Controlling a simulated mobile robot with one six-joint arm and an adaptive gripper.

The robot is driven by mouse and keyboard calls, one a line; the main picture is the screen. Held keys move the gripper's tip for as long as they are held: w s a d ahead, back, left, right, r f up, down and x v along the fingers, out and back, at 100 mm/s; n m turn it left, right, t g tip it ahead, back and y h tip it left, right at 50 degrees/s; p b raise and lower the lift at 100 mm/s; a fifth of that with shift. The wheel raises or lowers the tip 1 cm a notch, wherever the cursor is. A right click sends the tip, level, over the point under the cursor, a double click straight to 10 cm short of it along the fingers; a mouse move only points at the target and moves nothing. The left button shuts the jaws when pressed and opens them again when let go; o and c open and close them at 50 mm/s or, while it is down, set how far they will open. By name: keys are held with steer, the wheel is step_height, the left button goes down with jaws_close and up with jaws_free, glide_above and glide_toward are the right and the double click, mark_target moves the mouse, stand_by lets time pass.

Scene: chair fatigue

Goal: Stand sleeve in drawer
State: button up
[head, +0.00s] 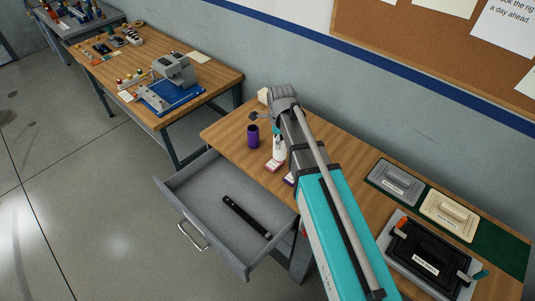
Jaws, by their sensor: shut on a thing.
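The sleeve appears to be the dark purple cylinder (253,137), upright near the left end of the wooden bench. My gripper (255,118) shows small and dark at the end of my arm, just above the sleeve's top. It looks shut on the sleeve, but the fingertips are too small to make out. Whether the sleeve touches the bench I cannot tell. The grey drawer (187,182) is pulled out below and in front of the bench. A long black bar (246,217) lies on its floor; the left part of the floor is bare.
A white bottle (279,149) and a small red-and-white box (273,166) stand right of the sleeve, close to my arm. Another bench (215,76) stands behind left.

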mark_target(279, 155)
steer(key=shift+f+b, duration=3.95)
steer(key=shift+f, duration=0.1)
steer(key=shift+d, duration=0.1)
